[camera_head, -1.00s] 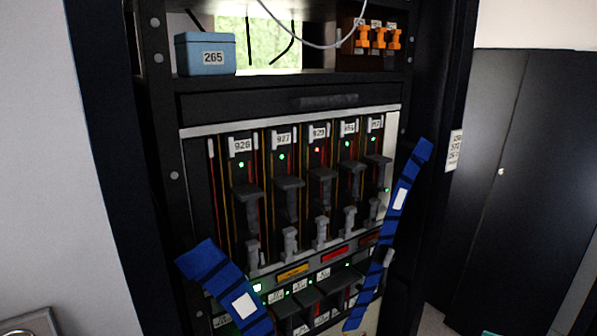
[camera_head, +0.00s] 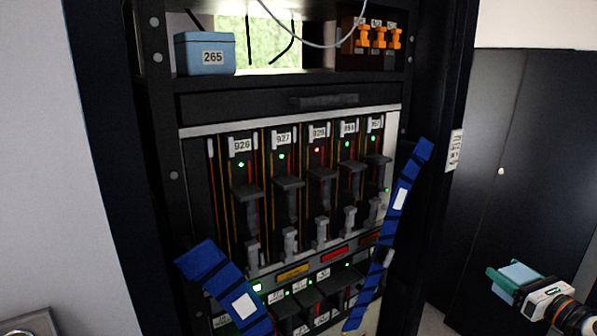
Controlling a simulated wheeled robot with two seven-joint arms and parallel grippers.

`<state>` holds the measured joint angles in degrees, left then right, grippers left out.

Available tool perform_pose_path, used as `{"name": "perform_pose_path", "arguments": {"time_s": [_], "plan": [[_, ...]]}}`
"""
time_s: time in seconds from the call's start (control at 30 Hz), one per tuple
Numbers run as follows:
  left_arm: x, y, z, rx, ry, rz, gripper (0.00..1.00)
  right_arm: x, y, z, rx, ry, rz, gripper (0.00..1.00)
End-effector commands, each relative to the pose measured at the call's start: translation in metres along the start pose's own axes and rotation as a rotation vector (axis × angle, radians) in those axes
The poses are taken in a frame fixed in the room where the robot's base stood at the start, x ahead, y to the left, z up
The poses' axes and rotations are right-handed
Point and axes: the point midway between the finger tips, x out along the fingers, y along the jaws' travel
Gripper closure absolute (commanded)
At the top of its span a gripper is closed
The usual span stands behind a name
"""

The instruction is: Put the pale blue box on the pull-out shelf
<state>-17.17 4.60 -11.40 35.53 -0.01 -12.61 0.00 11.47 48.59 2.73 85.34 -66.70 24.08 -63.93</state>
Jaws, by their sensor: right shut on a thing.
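My right gripper (camera_head: 514,284) is at the lower right, in front of the dark cabinet. Its teal fingers are shut on a pale blue box (camera_head: 519,273), partly hidden by the fingers, held in the air to the right of the rack. A dark panel with a handle (camera_head: 325,101), flush in the rack above the modules, looks like the front of the pull-out shelf, pushed in. My left gripper is not in view.
A blue box labelled 265 (camera_head: 205,55) stands on the rack's upper ledge, left of orange connectors (camera_head: 378,39). A white cable hangs there. Several modules (camera_head: 287,185) with lights fill the rack. Blue straps (camera_head: 221,284) slant across its lower sides. Dark cabinet doors (camera_head: 530,150) stand right.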

Motion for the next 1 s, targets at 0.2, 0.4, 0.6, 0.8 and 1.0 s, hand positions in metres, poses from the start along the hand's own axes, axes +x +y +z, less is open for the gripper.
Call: {"name": "perform_pose_path", "arguments": {"time_s": [0.2,0.4,0.6,0.8,1.0], "plan": [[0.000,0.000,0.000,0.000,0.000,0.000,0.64,-0.005,0.037,-0.023,-0.010,-0.002,0.202,0.62],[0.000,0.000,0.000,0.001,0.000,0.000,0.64,-0.008,0.051,-0.032,-0.001,0.006,0.289,0.62],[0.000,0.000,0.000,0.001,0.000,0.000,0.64,-0.014,0.065,-0.038,0.003,0.004,0.385,0.62],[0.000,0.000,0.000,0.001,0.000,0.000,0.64,-0.022,0.078,-0.044,0.006,0.002,0.492,0.62],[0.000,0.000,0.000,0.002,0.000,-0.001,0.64,-0.030,0.090,-0.052,0.013,0.006,0.598,0.62]]}}
